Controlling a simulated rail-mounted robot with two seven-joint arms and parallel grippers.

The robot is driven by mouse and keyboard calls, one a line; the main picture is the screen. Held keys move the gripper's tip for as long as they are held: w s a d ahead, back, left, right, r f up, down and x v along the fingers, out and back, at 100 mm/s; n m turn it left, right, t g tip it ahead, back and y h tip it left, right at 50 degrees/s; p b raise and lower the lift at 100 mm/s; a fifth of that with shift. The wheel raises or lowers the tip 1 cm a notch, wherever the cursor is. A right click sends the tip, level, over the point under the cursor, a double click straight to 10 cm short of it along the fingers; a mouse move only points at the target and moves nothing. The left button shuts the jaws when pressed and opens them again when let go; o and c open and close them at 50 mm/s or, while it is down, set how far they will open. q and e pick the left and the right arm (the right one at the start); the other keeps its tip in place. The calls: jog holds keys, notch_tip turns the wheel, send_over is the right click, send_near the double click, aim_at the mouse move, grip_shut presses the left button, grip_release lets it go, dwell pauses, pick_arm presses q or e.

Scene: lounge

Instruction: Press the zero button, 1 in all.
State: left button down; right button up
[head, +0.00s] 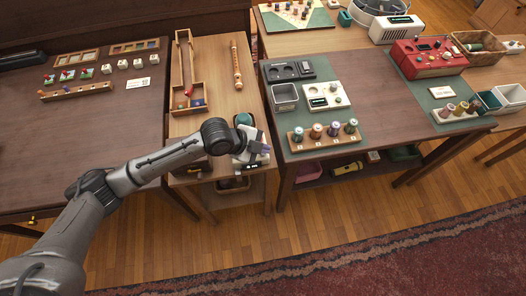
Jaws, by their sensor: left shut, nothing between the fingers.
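A small white device with a dark display (322,97) sits on a green mat on the dark table right of centre. It may carry the zero button, but its controls are too small to read. My left gripper (265,149) is shut and empty. It is over the front end of the narrow wooden table, to the left of the device and nearer to me, apart from it. My right gripper is not in view.
A rack of several spools (324,134) stands in front of the device, with a grey bin (285,97) to its left and a black unit (287,71) behind. A red console (430,58) stands farther right. Bare dark tabletop (385,112) lies between the two mats.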

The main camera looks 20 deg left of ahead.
pick_arm(q)
jog(key=shift+f, duration=0.15)
dwell(0.7)
jog(key=shift+f, duration=0.25)
jog(key=shift+f, duration=0.4)
dwell(0.7)
jog(key=shift+r, duration=0.15)
jog(key=shift+r+p, duration=0.7)
jog(key=shift+p, duration=0.35)
